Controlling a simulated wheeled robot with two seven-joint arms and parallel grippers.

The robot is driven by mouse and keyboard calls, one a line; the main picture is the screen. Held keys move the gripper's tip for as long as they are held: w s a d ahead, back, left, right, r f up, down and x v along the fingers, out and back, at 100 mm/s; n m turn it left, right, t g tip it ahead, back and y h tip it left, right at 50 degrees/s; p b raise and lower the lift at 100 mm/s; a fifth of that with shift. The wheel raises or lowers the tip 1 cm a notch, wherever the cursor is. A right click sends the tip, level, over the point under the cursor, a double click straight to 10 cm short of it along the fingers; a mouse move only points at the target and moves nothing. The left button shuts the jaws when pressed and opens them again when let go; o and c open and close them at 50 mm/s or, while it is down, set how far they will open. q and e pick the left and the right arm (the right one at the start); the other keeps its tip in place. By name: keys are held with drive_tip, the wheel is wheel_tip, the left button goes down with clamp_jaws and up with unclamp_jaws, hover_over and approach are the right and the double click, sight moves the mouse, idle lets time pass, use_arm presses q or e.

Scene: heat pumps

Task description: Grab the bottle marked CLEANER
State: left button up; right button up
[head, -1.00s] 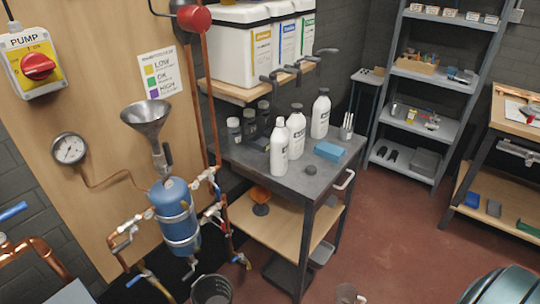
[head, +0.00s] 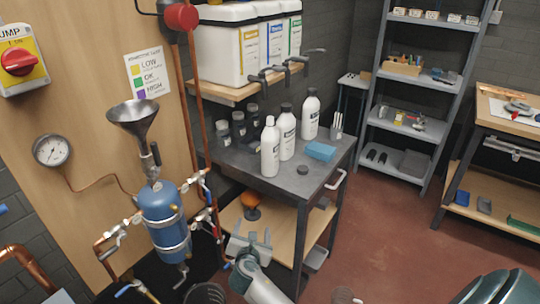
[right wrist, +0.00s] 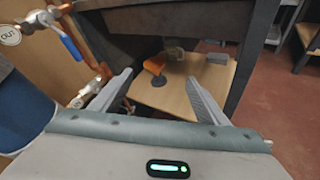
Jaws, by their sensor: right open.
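Three white bottles stand upright on the grey top of the cart (head: 317,182): a front one (head: 270,150) with a pale cap, a middle one (head: 287,137) and a back one (head: 310,117), both with dark caps. Their labels are too small to read, so I cannot tell which says CLEANER. My right gripper (head: 250,239) is open and empty, low in front of the cart's lower shelf and below the bottles. In the right wrist view its fingers (right wrist: 158,88) are spread toward that shelf; no bottle shows there. My left gripper is not in view.
A blue block (head: 320,151) and a dark puck (head: 302,170) sit near the bottles. Small dark jars (head: 238,124) stand behind. An orange object (head: 250,199) is on the lower shelf. The blue tank (head: 164,220) with pipes stands left. Taps (head: 285,68) overhang the cart.

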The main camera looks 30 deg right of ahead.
sight(268, 156)
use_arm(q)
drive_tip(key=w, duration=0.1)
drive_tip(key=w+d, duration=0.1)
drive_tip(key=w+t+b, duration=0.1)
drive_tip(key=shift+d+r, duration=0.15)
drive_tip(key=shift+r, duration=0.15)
use_arm(e)
drive_tip(key=d+r+n+h, duration=0.1)
drive_tip(key=r+h, duration=0.1)
drive_tip(key=r, duration=0.7)
drive_tip(key=d+r+n+t+h, duration=0.1)
drive_tip(key=d+r+h, duration=0.1)
drive_tip(key=r, duration=0.8)
drive_tip(key=shift+w+h, duration=0.15)
drive_tip(key=shift+h, duration=0.15)
drive_tip(key=shift+w+d, duration=0.1)
drive_tip(key=shift+d, duration=0.1)
